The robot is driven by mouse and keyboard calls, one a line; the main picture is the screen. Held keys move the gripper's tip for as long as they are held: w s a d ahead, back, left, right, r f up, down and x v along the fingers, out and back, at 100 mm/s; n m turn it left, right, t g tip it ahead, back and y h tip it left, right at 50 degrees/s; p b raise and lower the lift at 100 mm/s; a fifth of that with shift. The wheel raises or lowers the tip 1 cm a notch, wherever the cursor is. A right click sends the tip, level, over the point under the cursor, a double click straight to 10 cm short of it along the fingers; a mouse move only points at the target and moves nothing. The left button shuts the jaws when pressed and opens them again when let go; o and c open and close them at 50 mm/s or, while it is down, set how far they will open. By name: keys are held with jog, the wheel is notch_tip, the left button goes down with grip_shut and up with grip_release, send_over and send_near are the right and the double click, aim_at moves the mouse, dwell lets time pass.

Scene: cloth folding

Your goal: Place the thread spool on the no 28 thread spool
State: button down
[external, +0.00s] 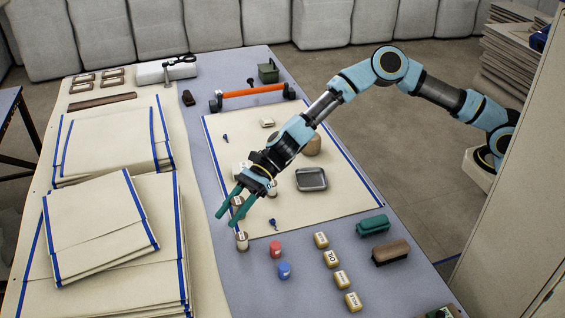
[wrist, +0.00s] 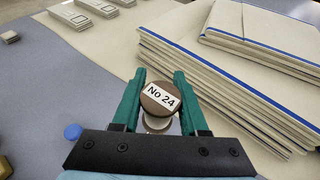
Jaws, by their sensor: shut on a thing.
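My gripper (external: 227,217) points down and to the left over the near left part of the grey table. It is shut on a round brown-topped spool labelled No 24 (wrist: 160,97), held between the teal fingers (wrist: 160,80) in the wrist view. A paler rounded piece (wrist: 157,123) shows just below the held spool; I cannot tell whether they touch. In the external view, a small spool (external: 242,242) stands on the table just below the fingertips. Its label is not readable, and no No 28 label can be read.
Stacks of folded cream cloth with blue edges (external: 100,215) lie left of my gripper. A red spool (external: 276,249), a blue spool (external: 285,270) and several labelled blocks (external: 331,258) stand to the right. A grey tray (external: 311,179) sits on the spread cloth (external: 335,205).

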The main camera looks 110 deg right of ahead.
jog(key=shift+f+p, duration=0.45)
jog(key=shift+f, duration=3.55)
jog(key=shift+f, duration=0.1)
jog(key=shift+c, duration=2.2)
grip_release()
